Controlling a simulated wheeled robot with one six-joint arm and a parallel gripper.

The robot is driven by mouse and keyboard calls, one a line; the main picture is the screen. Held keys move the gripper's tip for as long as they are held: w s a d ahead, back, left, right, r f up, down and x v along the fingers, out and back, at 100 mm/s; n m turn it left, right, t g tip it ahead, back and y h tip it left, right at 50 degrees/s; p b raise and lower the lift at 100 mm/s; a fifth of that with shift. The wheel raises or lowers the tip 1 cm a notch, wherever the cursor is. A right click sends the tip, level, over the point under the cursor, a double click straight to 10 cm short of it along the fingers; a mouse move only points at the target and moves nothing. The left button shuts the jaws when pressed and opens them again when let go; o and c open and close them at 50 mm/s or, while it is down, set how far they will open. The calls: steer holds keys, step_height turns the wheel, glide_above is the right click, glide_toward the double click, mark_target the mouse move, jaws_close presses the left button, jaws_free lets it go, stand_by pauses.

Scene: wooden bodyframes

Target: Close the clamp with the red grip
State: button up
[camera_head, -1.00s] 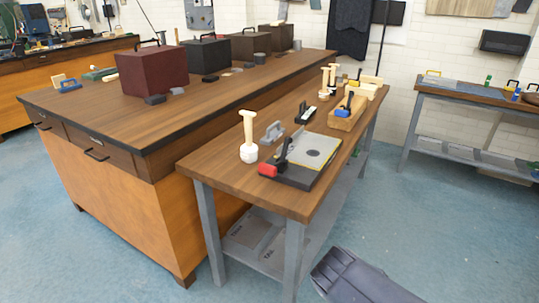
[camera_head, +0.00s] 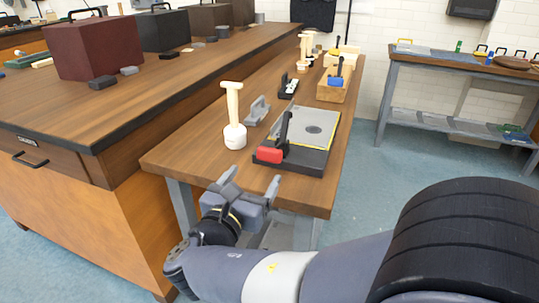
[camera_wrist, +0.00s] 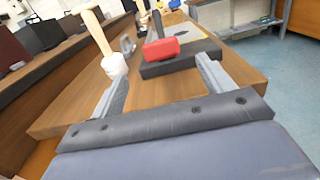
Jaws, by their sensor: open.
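The clamp's red grip (camera_head: 269,155) sits at the near left end of a black base (camera_head: 307,160) with a grey plate (camera_head: 309,122) on the narrow bench. A dark upright lever (camera_head: 284,130) stands behind the grip. In the wrist view the red grip (camera_wrist: 162,48) is ahead, between and beyond the fingers. My gripper (camera_head: 252,183) is open and empty, in front of the bench's near edge, short of the grip and not touching it. My gripper also shows in the wrist view (camera_wrist: 160,80) with its two fingers spread.
A wooden mallet with a white head (camera_head: 235,136) stands left of the clamp, beside a grey bracket (camera_head: 257,110). Farther back are a small black clamp (camera_head: 288,87) and a wooden block with a blue grip (camera_head: 333,91). A larger workbench (camera_head: 150,95) borders the left side.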

mark_target(268, 157)
steer(key=b+x, duration=0.1)
steer(key=x, duration=0.9)
steer(key=shift+d+f+b, duration=0.1)
steer(key=shift+b, duration=0.25)
steer(key=shift+c, duration=0.5)
steer(key=c, duration=1.3)
